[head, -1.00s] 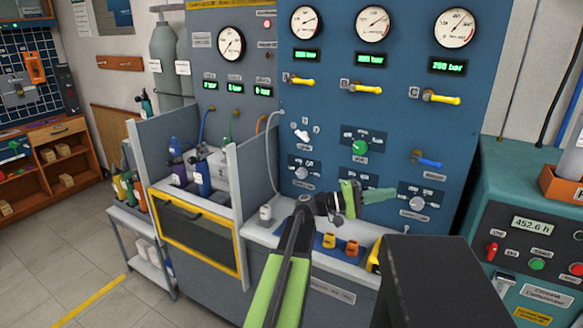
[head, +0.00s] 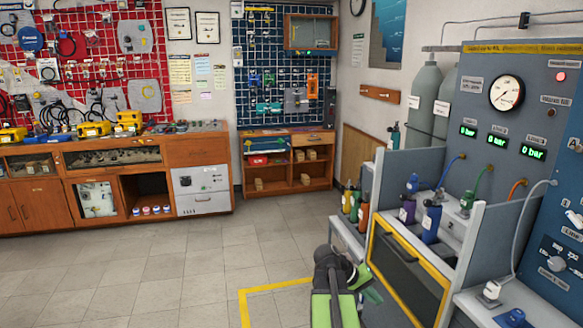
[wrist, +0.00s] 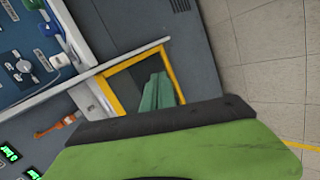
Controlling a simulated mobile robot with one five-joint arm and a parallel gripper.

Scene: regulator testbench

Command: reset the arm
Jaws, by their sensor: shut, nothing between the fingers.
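My arm shows at the bottom middle of the head view, folded low with its green and black links. My gripper (head: 373,294) is at its end, with teal fingers closed together and nothing between them. It is in the air in front of the test bench's yellow-framed window (head: 408,262). In the wrist view the teal fingers (wrist: 157,92) lie side by side against the yellow-framed window (wrist: 110,92), and my green link fills the bottom.
Blue and purple regulators (head: 432,218) stand in the bench bay. A blue gauge panel (head: 565,215) rises at right. Wooden cabinets (head: 195,165) and pegboards line the far wall. The tiled floor (head: 190,265) at left is clear, with a yellow line (head: 245,300) near my arm.

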